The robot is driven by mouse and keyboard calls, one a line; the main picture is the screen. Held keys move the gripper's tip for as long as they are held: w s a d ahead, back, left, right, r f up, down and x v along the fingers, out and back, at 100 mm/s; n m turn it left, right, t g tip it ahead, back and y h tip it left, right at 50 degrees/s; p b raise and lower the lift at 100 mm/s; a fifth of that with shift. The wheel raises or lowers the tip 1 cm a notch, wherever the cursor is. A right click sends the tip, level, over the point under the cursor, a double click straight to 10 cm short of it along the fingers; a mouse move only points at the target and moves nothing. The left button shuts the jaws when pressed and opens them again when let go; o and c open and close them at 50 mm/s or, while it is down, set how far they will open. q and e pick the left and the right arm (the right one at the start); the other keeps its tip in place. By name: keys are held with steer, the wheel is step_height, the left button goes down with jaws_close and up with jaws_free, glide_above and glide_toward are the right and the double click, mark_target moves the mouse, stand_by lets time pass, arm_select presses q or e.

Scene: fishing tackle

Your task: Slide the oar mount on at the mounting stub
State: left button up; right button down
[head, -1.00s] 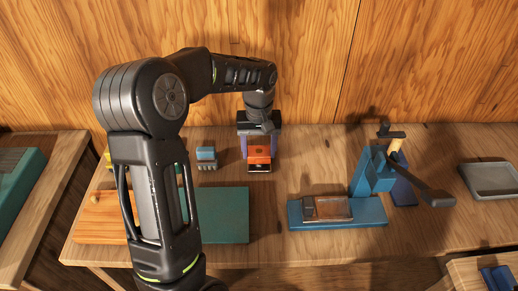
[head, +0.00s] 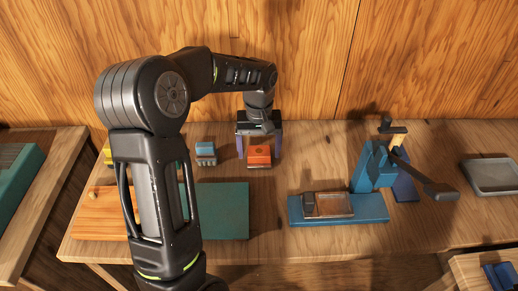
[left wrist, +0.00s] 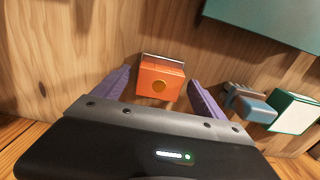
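An orange block (head: 259,151) with a round spot on top and a grey metal edge sits on the wooden bench. It also shows in the left wrist view (left wrist: 161,81), between the purple fingers. My left gripper (head: 260,150) is open around it, with a gap on each side. I cannot tell for sure that this block is the oar mount. I cannot make out the mounting stub with certainty; a small pale peg (head: 93,194) stands on an orange-brown wooden board at left, partly behind my arm. My right gripper is not in view.
A blue-and-grey block (head: 205,152) stands left of the gripper. A teal mat (head: 222,212) lies in front. At right are a blue stand with a dark lever (head: 372,170), a blue base with a tray (head: 340,220) and a grey tray (head: 490,177).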

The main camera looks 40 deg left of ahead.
mark_target(259, 152)
arm_select(q)
steer(key=shift+o, duration=0.2)
steer(key=shift+r, duration=3.9)
